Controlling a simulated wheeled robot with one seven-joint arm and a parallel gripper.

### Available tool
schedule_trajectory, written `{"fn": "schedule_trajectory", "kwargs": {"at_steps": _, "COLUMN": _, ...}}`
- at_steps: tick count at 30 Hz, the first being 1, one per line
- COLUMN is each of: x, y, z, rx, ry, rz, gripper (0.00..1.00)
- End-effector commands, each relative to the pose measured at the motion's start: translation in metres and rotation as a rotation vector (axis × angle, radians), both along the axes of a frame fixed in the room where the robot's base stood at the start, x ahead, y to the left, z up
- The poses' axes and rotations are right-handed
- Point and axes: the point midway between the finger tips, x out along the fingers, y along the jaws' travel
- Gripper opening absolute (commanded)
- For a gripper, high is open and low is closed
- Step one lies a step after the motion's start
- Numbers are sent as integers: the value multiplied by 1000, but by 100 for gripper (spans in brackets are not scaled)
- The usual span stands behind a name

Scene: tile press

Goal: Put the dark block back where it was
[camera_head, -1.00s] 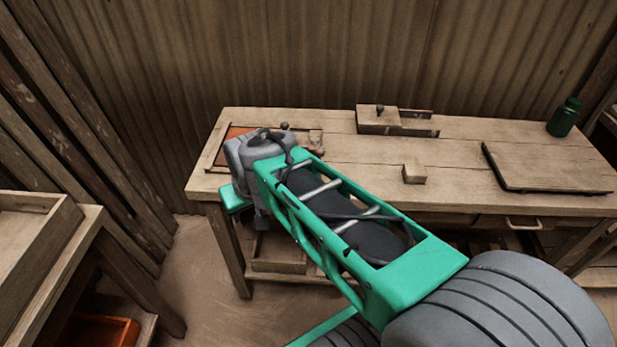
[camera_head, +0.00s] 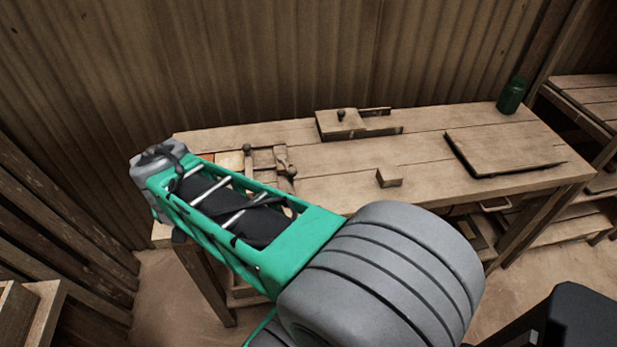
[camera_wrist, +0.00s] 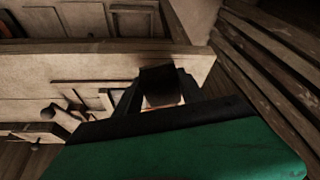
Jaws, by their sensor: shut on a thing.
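In the wrist view my gripper (camera_wrist: 160,92) is shut on the dark block (camera_wrist: 158,78), which sits between its two black fingers. A small pale patch with a reddish edge shows just past the block, between the fingers; I cannot tell what it is. The block looks close to the edge of a wooden surface, but I cannot tell whether it touches it. In the head view my arm reaches to the left end of the workbench (camera_head: 335,190), and its links hide the gripper and the block.
A wooden frame with round knobs (camera_head: 268,158) lies beside my arm. A knobbed wooden box (camera_head: 340,123), a small wooden block (camera_head: 389,177), a flat board (camera_head: 505,150) and a green bottle (camera_head: 511,95) are on the bench. The bench middle has bare room.

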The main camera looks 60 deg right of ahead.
Motion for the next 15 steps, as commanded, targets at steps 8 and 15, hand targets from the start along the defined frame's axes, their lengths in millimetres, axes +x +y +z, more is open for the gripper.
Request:
{"fn": "schedule_trajectory", "kwargs": {"at_steps": 8, "x": -71, "y": -119, "z": 34, "rx": -2, "ry": 3, "rz": -860, "gripper": 3}}
{"fn": "schedule_trajectory", "kwargs": {"at_steps": 15, "x": -160, "y": -185, "z": 60, "rx": -2, "ry": 3, "rz": -1595, "gripper": 3}}
